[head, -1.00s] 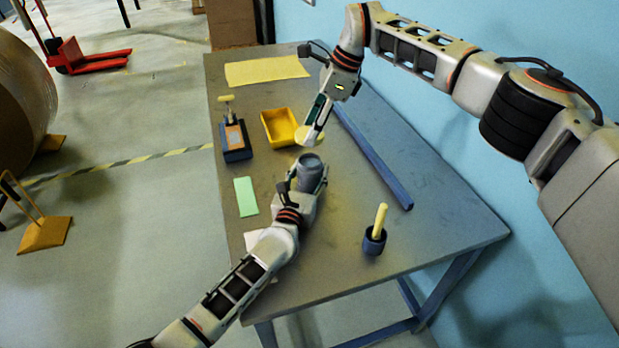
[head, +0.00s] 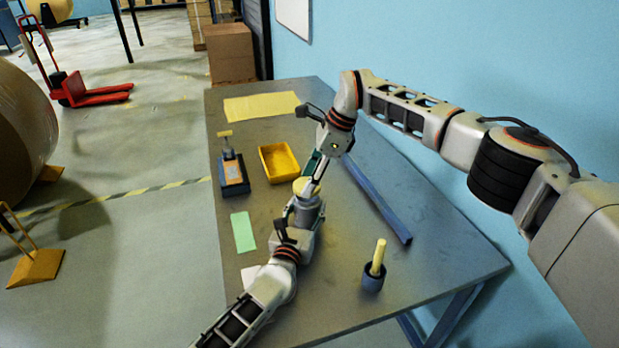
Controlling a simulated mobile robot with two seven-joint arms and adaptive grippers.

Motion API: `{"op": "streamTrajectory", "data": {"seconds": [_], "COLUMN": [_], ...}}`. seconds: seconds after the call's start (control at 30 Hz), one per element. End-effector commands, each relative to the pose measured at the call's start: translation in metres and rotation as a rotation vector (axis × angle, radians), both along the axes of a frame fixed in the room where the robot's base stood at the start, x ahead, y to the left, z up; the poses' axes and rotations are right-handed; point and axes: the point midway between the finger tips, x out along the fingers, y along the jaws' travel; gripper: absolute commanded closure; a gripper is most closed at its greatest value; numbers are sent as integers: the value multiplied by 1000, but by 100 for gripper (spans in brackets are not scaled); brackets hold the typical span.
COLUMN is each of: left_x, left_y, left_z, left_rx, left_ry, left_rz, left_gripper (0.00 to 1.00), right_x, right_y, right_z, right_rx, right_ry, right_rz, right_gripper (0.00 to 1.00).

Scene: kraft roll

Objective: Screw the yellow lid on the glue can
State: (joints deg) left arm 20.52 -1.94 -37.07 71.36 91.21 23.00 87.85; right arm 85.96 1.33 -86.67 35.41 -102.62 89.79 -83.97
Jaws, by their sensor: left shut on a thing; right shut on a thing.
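The grey glue can (head: 308,214) stands upright at the middle of the table. My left gripper (head: 303,211) is shut around the can's body from the near side, and partly hides it. The pale yellow lid (head: 303,186) sits at the top of the can. My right gripper (head: 309,183) points down from above and is shut on the lid. The lid appears to touch the can's mouth; whether its thread has caught cannot be told from this view.
A yellow tray (head: 279,162) stands just behind the can. A dark blue holder with a tool (head: 233,174) is at the left, near a green card (head: 243,232). A blue bar (head: 378,199) lies at the right, and a blue cup with a yellow stick (head: 375,272) stands in front.

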Motion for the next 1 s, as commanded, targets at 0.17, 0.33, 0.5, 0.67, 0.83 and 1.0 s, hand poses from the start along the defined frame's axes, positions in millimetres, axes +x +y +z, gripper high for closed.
{"op": "streamTrajectory", "data": {"seconds": [0.17,0.33,0.5,0.67,0.83,1.0], "left_x": [0,0,0,0,0,0], "left_y": [0,0,0,0,0,0], "left_z": [0,0,0,0,0,0], "left_rx": [0,0,0,0,0,0], "left_ry": [0,0,0,0,0,0], "left_rz": [0,0,0,0,0,0], "left_gripper": [91,91,91,91,91,91], "right_x": [0,0,0,0,0,0], "right_y": [0,0,0,0,0,0], "right_z": [-4,-13,-18,-18,-18,-18], "right_rx": [0,0,0,0,0,0], "right_ry": [1,2,0,0,0,0], "right_rz": [-1,-1,-1,0,0,0], "right_gripper": [61,61,61,61,61,61]}}
